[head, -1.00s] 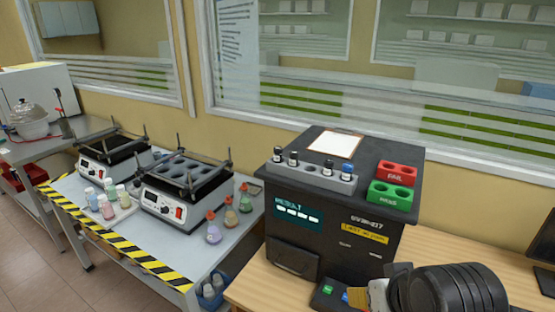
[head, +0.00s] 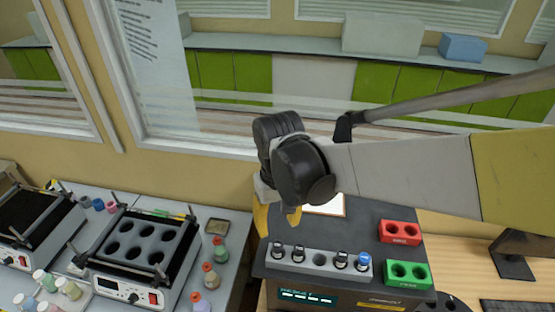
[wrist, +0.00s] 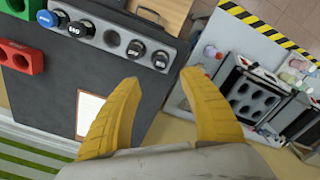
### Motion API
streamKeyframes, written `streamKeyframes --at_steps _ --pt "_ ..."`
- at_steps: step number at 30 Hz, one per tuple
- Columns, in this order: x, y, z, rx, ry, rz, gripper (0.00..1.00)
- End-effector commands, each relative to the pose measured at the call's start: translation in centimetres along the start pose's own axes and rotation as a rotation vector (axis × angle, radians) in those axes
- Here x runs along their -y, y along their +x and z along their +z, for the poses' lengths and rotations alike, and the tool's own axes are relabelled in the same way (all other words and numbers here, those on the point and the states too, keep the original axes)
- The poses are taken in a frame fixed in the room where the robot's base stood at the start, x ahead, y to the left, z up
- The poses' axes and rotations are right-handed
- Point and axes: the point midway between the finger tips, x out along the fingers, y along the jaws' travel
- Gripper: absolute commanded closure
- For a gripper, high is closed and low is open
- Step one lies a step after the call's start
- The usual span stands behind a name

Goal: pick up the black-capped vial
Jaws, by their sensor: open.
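Three black-capped vials stand upright in the grey rack (head: 319,273) on the dark analyzer. Two sit at its left end, a far-left vial (head: 278,250) and its neighbour (head: 298,254). My gripper (head: 278,218) is open and empty, just behind the left end of the rack. In the wrist view its yellow fingers (wrist: 162,78) are spread, with two black-capped vials (wrist: 136,48) (wrist: 160,59) just beyond the tips. Neither finger visibly touches a vial.
A red holder (head: 400,233) and a green holder (head: 408,274) stand right of the rack. A white-paper clipboard (wrist: 90,112) lies behind it. Left are a block heater (head: 138,244) and bottles with red caps (head: 211,277). A window wall rises behind.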

Motion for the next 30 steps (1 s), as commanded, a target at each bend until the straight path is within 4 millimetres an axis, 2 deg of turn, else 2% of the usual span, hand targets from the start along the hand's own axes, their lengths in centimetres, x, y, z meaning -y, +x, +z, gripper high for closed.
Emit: streamKeyframes --at_steps 2,9,16,24,30 --pt "0.4 0.3 -0.2 0.010 -0.008 0.000 0.50" --pt "0.4 4.4 -0.2 0.011 -0.008 0.000 0.50" --pt "0.4 6.4 -0.1 0.011 -0.007 0.000 0.50" --pt "0.5 10.3 0.0 0.010 -0.007 0.000 0.50" --pt "0.5 10.8 0.0 0.010 -0.007 0.000 0.50"
